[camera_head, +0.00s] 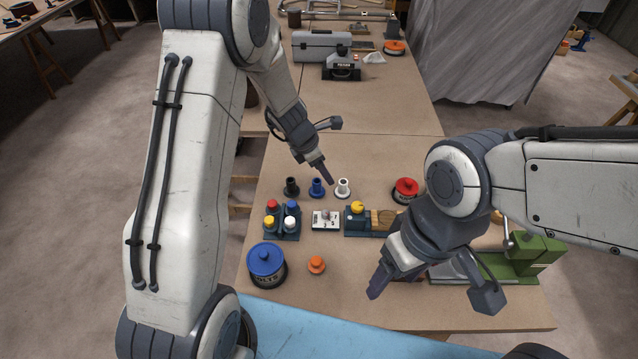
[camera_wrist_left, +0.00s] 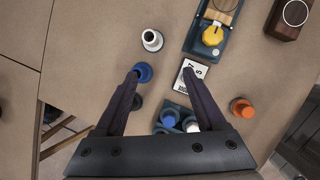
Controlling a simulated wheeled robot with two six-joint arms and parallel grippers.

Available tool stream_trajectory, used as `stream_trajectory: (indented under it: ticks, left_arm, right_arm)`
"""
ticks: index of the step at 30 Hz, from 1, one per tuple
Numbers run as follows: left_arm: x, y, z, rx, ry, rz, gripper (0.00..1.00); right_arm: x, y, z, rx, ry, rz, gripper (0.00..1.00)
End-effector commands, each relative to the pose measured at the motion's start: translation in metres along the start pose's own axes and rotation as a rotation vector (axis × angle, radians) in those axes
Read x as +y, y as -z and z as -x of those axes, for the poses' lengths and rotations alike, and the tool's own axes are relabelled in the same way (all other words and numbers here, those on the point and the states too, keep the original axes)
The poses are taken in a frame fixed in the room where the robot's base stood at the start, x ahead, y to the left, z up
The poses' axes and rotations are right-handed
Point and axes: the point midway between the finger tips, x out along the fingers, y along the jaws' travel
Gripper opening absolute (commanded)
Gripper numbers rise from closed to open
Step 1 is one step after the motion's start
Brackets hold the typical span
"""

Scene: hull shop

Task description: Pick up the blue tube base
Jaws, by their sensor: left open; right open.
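The blue tube base (camera_head: 317,188) stands upright on the table between a black one (camera_head: 291,187) and a white one (camera_head: 343,187). In the left wrist view the blue tube base (camera_wrist_left: 143,71) is at the tip of the left-hand finger, which partly overlaps it. My left gripper (camera_head: 331,153) is open and empty, pointing down above this row; its fingers also show in the left wrist view (camera_wrist_left: 161,73). Contact cannot be told. The black base (camera_wrist_left: 137,102) is partly hidden by that finger. My right gripper (camera_head: 431,294) is open and empty above the front right of the table.
A rack (camera_head: 283,236) with coloured caps stands in front of the row. Close by are a white card block (camera_head: 326,221), a blue bolts tin (camera_head: 267,267), an orange knob (camera_head: 316,265) and a red tin (camera_head: 405,190). A green machine (camera_head: 535,258) is at right.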

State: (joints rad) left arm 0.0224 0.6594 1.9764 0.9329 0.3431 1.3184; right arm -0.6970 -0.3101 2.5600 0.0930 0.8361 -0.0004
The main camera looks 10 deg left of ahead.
Motion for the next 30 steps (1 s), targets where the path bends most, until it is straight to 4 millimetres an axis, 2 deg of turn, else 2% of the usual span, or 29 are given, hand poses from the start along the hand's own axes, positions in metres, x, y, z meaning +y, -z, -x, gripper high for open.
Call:
stream_trajectory:
  ticks: [1, 3, 6, 12, 20, 30]
  left_arm:
    - [0.016, 0.015, -0.011, 0.008, -0.019, 0.119, 0.72]
    - [0.03, 0.028, -0.02, 0.012, -0.042, 0.241, 0.72]
    - [0.04, 0.037, -0.032, 0.014, -0.059, 0.33, 0.72]
    - [0.042, 0.038, -0.065, 0.015, -0.06, 0.346, 0.72]
    - [0.045, 0.038, -0.085, 0.014, -0.061, 0.344, 0.72]
    - [0.052, 0.041, -0.128, 0.014, -0.06, 0.341, 0.72]
  right_arm:
    - [0.0, 0.0, 0.0, 0.0, 0.0, 0.0, 0.69]
    - [0.0, 0.0, 0.0, 0.0, 0.0, 0.0, 0.69]
    - [0.0, 0.0, -0.002, 0.0, 0.0, 0.0, 0.69]
    - [0.001, -0.001, -0.008, 0.0, 0.0, 0.0, 0.69]
    - [0.001, -0.001, -0.009, 0.0, 0.0, 0.0, 0.69]
    - [0.0, 0.0, -0.005, 0.0, 0.0, 0.0, 0.69]
